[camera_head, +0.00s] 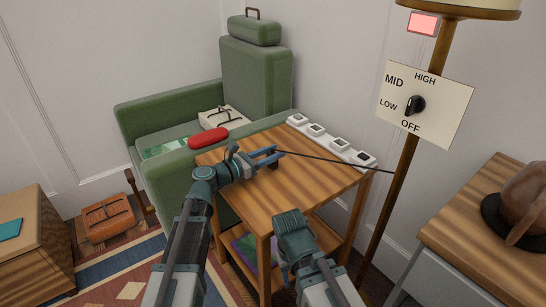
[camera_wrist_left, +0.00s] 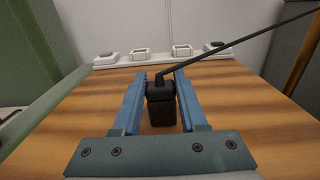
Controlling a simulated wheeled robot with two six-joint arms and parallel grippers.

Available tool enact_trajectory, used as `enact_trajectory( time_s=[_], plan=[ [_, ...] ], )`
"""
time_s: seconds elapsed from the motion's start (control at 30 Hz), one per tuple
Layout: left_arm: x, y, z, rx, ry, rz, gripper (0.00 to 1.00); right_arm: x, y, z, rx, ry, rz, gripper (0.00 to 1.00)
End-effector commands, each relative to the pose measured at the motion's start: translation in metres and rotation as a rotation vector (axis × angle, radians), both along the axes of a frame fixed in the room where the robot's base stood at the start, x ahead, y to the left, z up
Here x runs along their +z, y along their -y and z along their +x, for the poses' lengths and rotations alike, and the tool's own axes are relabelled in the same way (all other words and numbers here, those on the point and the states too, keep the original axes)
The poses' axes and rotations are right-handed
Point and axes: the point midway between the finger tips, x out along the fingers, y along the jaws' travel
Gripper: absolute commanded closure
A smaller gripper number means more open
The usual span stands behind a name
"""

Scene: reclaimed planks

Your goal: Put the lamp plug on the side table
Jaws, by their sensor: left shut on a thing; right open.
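The lamp plug (camera_wrist_left: 161,100) is a dark block with a black cord. In the left wrist view it stands upright between the blue fingers of my left gripper (camera_wrist_left: 161,88), which is shut on it. In the head view my left gripper (camera_head: 275,157) is over the wooden side table (camera_head: 310,188), near its back left part. The plug is low over the tabletop; I cannot tell whether it touches the wood. My right gripper (camera_head: 291,226) is at the table's front edge, open and apart from the plug, its fingers hard to make out.
A power strip (camera_head: 332,142) lies along the table's back edge. The cord (camera_head: 330,159) runs right to the floor lamp pole (camera_head: 401,160). A green armchair (camera_head: 175,180) with a red case (camera_head: 208,137) stands left. The tabletop's right half is clear beneath the cord.

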Motion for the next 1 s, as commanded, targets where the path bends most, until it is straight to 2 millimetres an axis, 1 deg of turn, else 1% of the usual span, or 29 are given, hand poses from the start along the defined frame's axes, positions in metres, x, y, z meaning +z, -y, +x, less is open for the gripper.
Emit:
enact_trajectory(
  time_s=[0.1, 0.23, 0.27, 0.3, 0.4, 0.67, 0.77, 0.87, 1.0],
  plan=[
    [0.001, 0.0, 0.0, 0.0, 0.0, 0.0, 1.0, 0.0, 0.0, 0.0, 0.0, 0.0, 0.0, 0.5],
    [-0.004, 0.0, 0.0, 0.0, 0.0, 0.0, 1.0, -0.004, 0.0, 0.0, -0.001, 0.0, 0.0, 0.5],
    [-0.002, 0.0, 0.0, 0.0, 0.0, 0.0, 0.53, -0.002, 0.0, 0.0, -0.001, 0.0, 0.0, 0.5],
    [-0.002, 0.0, 0.0, 0.0, 0.0, 0.0, 0.46, -0.002, 0.0, 0.0, -0.001, 0.0, 0.0, 0.5],
    [-0.002, 0.0, 0.0, 0.0, 0.0, 0.0, 0.28, -0.002, 0.0, 0.0, -0.001, 0.0, 0.0, 0.5],
    [-0.002, 0.0, 0.0, 0.0, 0.0, 0.0, 0.28, -0.002, 0.0, 0.0, -0.001, 0.0, 0.0, 0.5],
    [0.003, 0.0, 0.0, 0.0, 0.0, 0.0, 0.28, 0.003, 0.0, 0.0, 0.0, 0.0, 0.0, 0.5],
    [0.001, -0.011, -0.009, 0.002, 0.0, 0.0, 0.28, 0.001, 0.0, 0.0, 0.0, 0.0, 0.0, 0.5],
    [0.001, -0.034, -0.026, 0.005, 0.0, 0.0, 0.28, 0.001, 0.0, 0.0, 0.0, 0.0, 0.0, 0.5]
  ],
)
